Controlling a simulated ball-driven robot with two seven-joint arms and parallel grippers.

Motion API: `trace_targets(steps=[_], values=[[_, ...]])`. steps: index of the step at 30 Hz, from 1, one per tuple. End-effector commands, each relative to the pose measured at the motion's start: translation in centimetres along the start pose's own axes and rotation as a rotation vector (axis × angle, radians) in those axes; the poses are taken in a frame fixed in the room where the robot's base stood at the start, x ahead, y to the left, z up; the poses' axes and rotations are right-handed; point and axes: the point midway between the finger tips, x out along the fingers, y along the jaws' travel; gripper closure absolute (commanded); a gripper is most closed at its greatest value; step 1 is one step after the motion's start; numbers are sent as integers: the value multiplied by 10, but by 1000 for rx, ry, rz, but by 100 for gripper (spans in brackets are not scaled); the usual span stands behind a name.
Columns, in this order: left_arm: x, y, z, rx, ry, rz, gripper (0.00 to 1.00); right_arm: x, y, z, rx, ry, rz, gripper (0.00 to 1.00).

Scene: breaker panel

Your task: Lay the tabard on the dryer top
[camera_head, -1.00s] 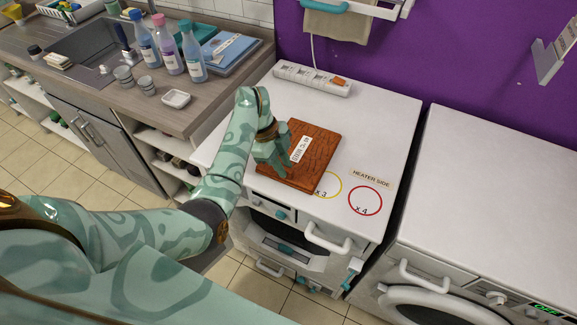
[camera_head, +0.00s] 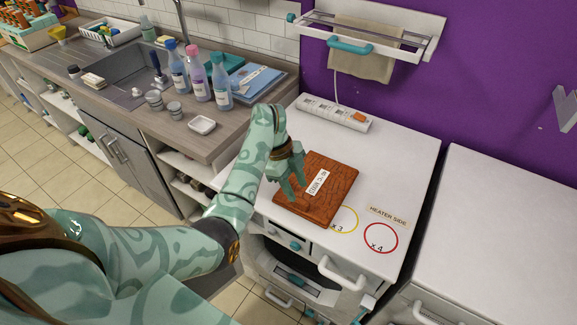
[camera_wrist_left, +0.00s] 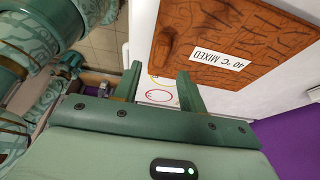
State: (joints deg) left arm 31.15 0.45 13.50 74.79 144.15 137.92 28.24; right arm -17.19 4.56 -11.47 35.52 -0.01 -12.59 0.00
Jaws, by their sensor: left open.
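My right gripper is not in view.
A yellow ring (camera_head: 345,219) and red ring (camera_head: 381,238) mark the top's front, beside a "HEATER SIDE" label (camera_head: 388,216). A power strip (camera_head: 333,113) lies at the back. A second white appliance (camera_head: 500,235) stands right, its visible top clear. Bottles (camera_head: 199,77) stand on the counter.

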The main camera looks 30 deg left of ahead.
Motion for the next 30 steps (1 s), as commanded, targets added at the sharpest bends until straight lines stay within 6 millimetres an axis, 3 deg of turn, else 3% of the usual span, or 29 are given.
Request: trace_targets(steps=[1, 3, 9, 14, 23, 26, 29, 30], values=[[-18, -1, -2, -1, -1, -5, 59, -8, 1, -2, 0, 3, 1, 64], [-35, 0, -1, -1, -2, -4, 59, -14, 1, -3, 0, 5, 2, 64], [-69, 0, -1, -1, -2, -2, 59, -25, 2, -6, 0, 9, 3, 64], [-78, 0, 0, 0, 0, 0, 59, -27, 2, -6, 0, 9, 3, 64], [-78, 0, 1, 1, -6, 0, 59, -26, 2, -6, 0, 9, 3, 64], [-75, 3, 18, 26, -97, -10, 59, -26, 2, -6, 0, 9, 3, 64], [-75, 9, 66, 105, -360, -23, 59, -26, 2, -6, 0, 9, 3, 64], [-81, 13, 91, 158, -517, -24, 59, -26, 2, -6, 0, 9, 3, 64]])
